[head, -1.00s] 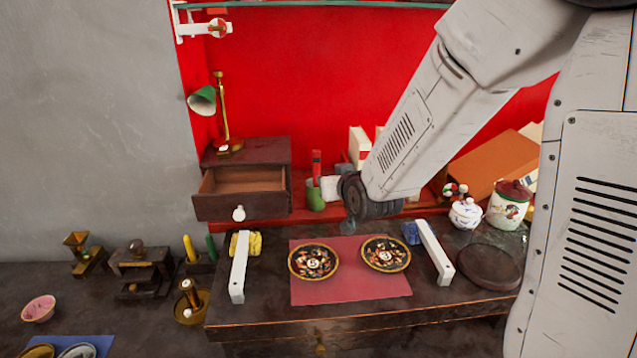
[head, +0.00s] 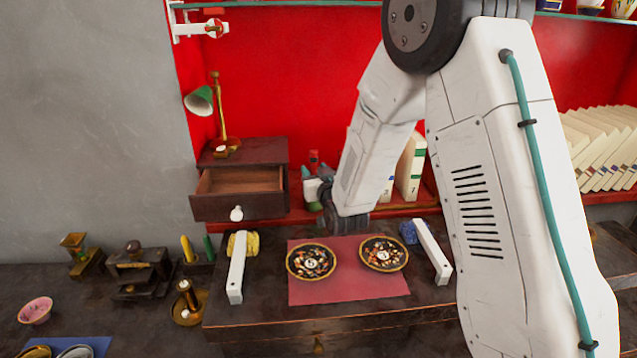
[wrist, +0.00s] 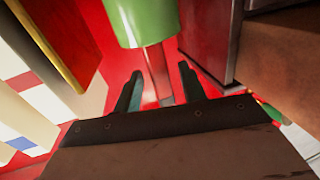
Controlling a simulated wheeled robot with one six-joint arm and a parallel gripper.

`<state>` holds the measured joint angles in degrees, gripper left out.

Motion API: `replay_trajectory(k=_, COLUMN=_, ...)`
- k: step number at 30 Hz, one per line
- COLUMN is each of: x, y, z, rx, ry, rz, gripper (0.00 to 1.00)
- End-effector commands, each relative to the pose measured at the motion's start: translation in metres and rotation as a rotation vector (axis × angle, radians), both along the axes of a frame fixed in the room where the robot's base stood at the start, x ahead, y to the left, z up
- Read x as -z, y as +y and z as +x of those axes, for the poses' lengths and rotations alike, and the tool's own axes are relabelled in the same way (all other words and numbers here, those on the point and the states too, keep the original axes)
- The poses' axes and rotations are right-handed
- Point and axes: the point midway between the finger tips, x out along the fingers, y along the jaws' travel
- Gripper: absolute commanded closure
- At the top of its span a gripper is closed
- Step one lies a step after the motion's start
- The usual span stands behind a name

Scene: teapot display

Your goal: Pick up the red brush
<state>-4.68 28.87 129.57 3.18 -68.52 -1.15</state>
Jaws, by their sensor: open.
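The red brush (head: 314,158) stands at the back of the desk, right of the open drawer, with its top showing above my gripper (head: 314,174). In the wrist view the red brush (wrist: 157,70) sticks out of a green cup (wrist: 142,22). My gripper (wrist: 161,76) is open, with one dark finger on each side of the brush. I cannot tell whether either finger touches it. In the head view my gripper hides most of the cup and the lower brush.
The small drawer cabinet (head: 254,155) stands close left of my gripper, its drawer (head: 241,182) open. White books (head: 410,168) stand close on the right. Two patterned plates (head: 311,262) lie on a red mat (head: 345,292) in front.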

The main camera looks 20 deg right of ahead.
Motion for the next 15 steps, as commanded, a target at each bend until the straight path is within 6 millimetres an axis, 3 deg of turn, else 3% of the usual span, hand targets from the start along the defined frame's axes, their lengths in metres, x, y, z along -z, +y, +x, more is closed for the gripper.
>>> replay_trajectory(k=3, x=-0.0002, y=0.0003, z=0.0106, rx=0.000, ry=0.000, rz=0.000, gripper=0.59)
replay_trajectory(k=10, x=-0.0002, y=0.0004, z=0.0121, rx=0.000, ry=0.001, rz=0.000, gripper=0.59)
replay_trajectory(k=11, x=-0.0002, y=0.0004, z=0.0120, rx=0.000, ry=0.001, rz=0.000, gripper=0.62)
replay_trajectory(k=15, x=-0.0002, y=0.0001, z=0.0119, rx=0.000, ry=0.001, rz=0.000, gripper=1.00)
